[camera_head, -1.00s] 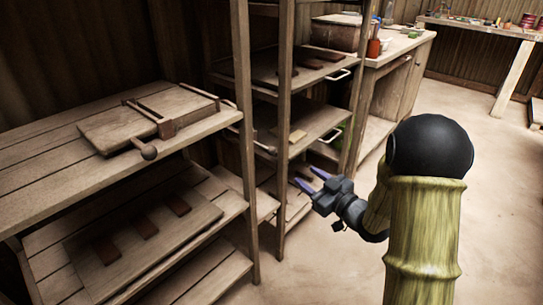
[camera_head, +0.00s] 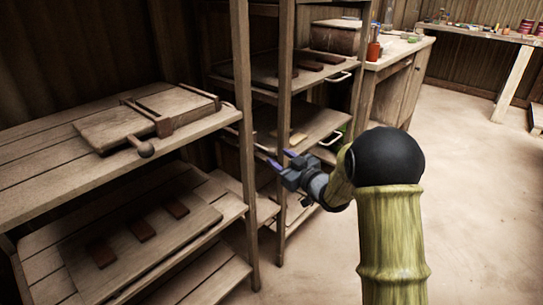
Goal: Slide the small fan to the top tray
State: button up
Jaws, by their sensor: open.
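My gripper (camera_head: 282,158) is open and empty, its two purple-tipped fingers pointing left at the front of the middle rack. The rack's top tray (camera_head: 268,84) has a metal handle at its right and carries several dark flat pieces (camera_head: 309,65). A lower tray (camera_head: 322,120) carries a small pale flat piece (camera_head: 298,138) and also has a handle. My gripper is in front of and below that lower tray in the picture, seemingly apart from it. I cannot make out a fan; the rack's lower levels are partly hidden by my gripper and a post.
A wooden press board (camera_head: 150,115) with a knobbed lever lies on the left shelf. Below it, a board (camera_head: 75,255) holds three brown tiles. Rack posts (camera_head: 285,100) stand close to my gripper. A workbench (camera_head: 405,55) is behind. The floor at right (camera_head: 470,180) is clear.

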aim_at(274, 154)
jog(key=b+x, duration=0.1)
jog(key=x, duration=0.4)
grip_shut()
